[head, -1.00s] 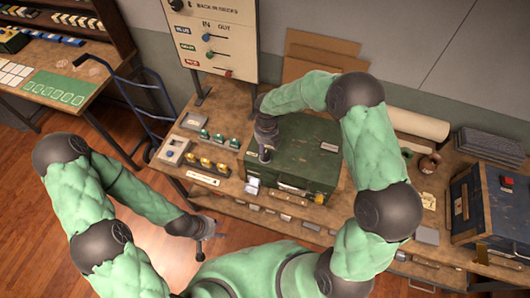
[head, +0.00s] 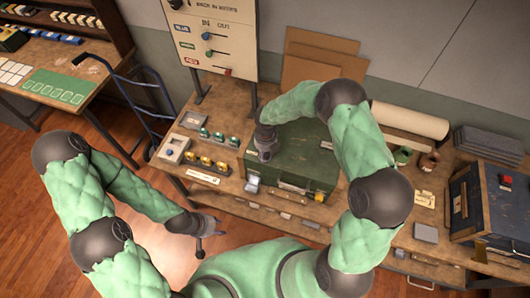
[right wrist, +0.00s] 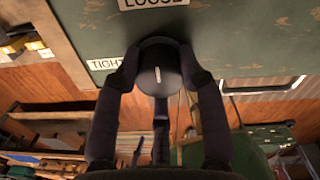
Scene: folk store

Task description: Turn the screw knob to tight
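The screw knob (right wrist: 160,58) is round and black with a short white mark, nearly upright in the right wrist view. It sits on the green metal box (right wrist: 225,25), between the LOOSE label (right wrist: 154,3) above and the TIGHT label (right wrist: 103,64) at left. My right gripper (right wrist: 160,66) has a dark finger on each side of the knob, closed against it. In the head view, my right gripper (head: 265,150) is at the left part of the green box (head: 310,160) and hides the knob.
The wooden bench (head: 232,122) holds small green and yellow items left of the box. A blue case (head: 490,205) stands at the right end. A signboard (head: 213,35) rises behind, and a blue hand truck (head: 150,100) stands left. Floor around my left gripper is clear.

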